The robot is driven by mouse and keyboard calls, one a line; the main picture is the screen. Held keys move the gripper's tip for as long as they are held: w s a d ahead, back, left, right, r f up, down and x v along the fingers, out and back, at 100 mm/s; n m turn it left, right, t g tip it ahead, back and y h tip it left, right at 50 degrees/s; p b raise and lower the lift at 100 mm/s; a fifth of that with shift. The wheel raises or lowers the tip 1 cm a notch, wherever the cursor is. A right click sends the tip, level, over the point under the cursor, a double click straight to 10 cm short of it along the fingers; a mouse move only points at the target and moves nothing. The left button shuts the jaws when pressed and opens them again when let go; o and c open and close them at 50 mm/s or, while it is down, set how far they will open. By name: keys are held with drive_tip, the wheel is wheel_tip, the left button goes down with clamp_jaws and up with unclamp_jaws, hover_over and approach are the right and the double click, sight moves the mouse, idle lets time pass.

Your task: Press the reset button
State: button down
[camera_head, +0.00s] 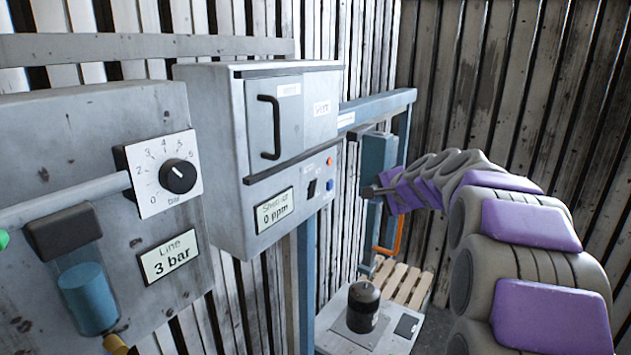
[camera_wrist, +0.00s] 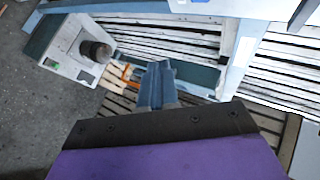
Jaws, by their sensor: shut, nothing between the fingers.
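A grey cabinet (camera_head: 222,150) hangs at the centre of the head view. A red button (camera_head: 329,161) and a blue button (camera_head: 330,184) sit on its right part, beside a black switch (camera_head: 312,188). Their small labels are too small to read, so I cannot tell which is the reset button. My gripper (camera_head: 368,191) is shut and empty, to the right of these buttons and apart from them in the picture. In the wrist view the closed fingers (camera_wrist: 157,84) point away from the camera; neither button can be made out there.
A grey panel with a pressure knob (camera_head: 178,176) and a "Line 3 bar" display (camera_head: 168,256) stands at left. A blue frame (camera_head: 378,103) and an orange hook (camera_head: 391,243) are near my arm. Below stands a white bench unit (camera_head: 337,327) with a dark cylinder (camera_head: 363,306).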

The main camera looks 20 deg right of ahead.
sight(330, 185)
drive_tip(key=w+a+p, duration=0.2)
drive_tip(key=w+a, duration=0.4)
drive_tip(key=w, duration=0.1)
drive_tip(key=shift+p, duration=0.35)
idle(0.6)
drive_tip(key=shift+d, duration=0.15)
idle(0.8)
drive_tip(key=shift+d, duration=0.65)
drive_tip(key=shift+a, duration=0.1)
